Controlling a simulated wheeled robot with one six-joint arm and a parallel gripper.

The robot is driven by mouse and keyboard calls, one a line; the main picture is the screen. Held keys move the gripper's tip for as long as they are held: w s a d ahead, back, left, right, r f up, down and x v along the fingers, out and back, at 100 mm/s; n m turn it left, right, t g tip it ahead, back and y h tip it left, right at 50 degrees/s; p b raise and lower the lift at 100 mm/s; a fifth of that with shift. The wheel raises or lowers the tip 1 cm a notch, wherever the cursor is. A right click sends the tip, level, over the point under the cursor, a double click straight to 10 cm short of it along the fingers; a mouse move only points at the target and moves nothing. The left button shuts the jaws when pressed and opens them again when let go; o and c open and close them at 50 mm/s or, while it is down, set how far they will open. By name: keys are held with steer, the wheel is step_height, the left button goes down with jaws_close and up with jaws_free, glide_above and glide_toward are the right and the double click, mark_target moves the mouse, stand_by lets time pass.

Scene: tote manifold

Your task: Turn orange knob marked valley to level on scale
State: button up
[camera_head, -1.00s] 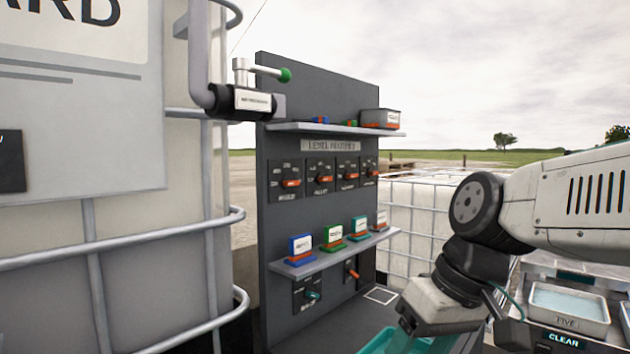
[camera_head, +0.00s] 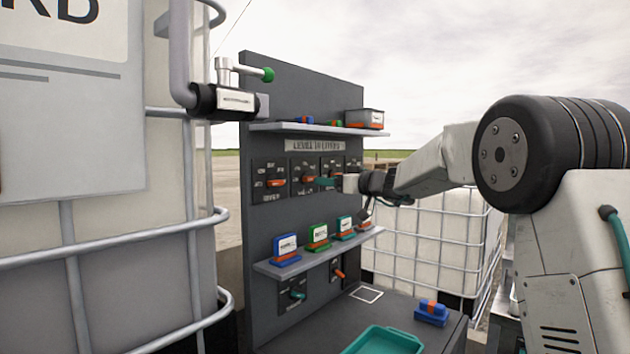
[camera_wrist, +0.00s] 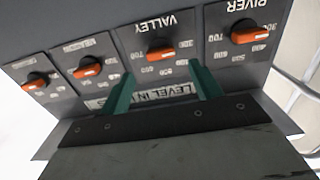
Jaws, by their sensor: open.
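The orange knob marked VALLEY (camera_wrist: 160,50) is on the dark panel, shown upside down in the wrist view. Its bar lies nearly level across a dial with printed numbers, several blurred. In the head view it appears to be the second knob from the left (camera_head: 308,180) in the upper row. My gripper (camera_wrist: 163,90) is open, with teal fingers pointing at the panel. The VALLEY knob shows between and beyond the fingertips, and the jaws hold nothing. In the head view my gripper (camera_head: 328,182) is close to the panel. Contact cannot be told.
The RIVER knob (camera_wrist: 244,32) is beside VALLEY. A lower shelf (camera_head: 285,268) holds several coloured label blocks, text unreadable; an upper shelf (camera_head: 290,127) overhangs the knobs. A blue block (camera_head: 431,313) and teal tray (camera_head: 350,345) sit on the deck. A caged tank (camera_head: 110,290) stands left.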

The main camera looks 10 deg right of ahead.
mark_target(309, 179)
steer(key=x, duration=0.6)
steer(key=shift+w+a, duration=0.15)
steer(key=shift+a, duration=0.05)
steer(key=c, duration=1)
